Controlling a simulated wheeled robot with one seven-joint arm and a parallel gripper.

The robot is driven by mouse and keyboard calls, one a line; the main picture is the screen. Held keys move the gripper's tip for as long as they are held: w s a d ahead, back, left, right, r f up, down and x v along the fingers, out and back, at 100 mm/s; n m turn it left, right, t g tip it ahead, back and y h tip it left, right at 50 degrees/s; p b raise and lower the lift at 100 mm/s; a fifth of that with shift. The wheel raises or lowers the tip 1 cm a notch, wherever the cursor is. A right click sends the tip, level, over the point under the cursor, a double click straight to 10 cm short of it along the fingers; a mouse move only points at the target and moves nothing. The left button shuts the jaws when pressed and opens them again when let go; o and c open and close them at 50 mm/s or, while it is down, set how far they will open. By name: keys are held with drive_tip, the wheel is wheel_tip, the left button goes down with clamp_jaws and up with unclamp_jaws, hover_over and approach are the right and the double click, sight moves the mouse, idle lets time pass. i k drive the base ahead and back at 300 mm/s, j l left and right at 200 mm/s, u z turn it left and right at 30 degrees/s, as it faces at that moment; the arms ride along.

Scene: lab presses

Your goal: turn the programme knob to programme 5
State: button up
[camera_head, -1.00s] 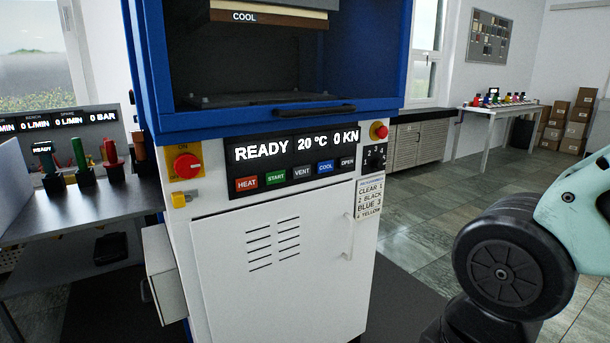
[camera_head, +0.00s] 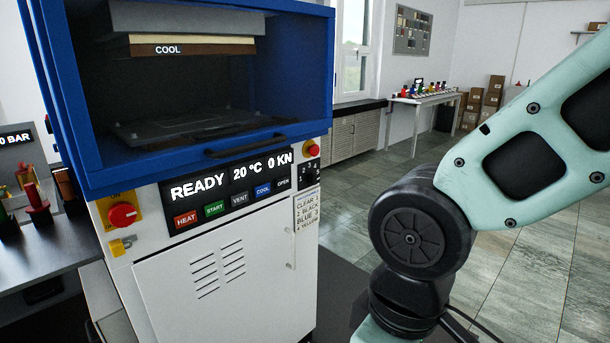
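The press (camera_head: 190,130) has a blue upper housing and a white cabinet. Its small black programme dial (camera_head: 309,175) with white numbers sits at the right end of the front panel, below a red button. The dial is too small to tell which number the knob points to. The display (camera_head: 230,176) reads READY, 20 °C, 0 KN. A white programme card (camera_head: 306,214) below the dial lists 1 clear, 2 black, 3 blue, 4 yellow. My gripper is not in view; only links of my arm show at the right, apart from the press.
A red rotary switch (camera_head: 123,215) and a yellow part (camera_head: 120,246) are at the panel's left. A grey bench (camera_head: 60,262) stands at the left. Tiled floor (camera_head: 535,245) is open at the right, behind my arm.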

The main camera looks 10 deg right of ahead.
sight(314, 178)
drive_tip(key=i+j+z, duration=0.1)
drive_tip(key=i+z, duration=0.25)
drive_tip(key=i+j+z, duration=0.3)
drive_tip(key=i, duration=0.25)
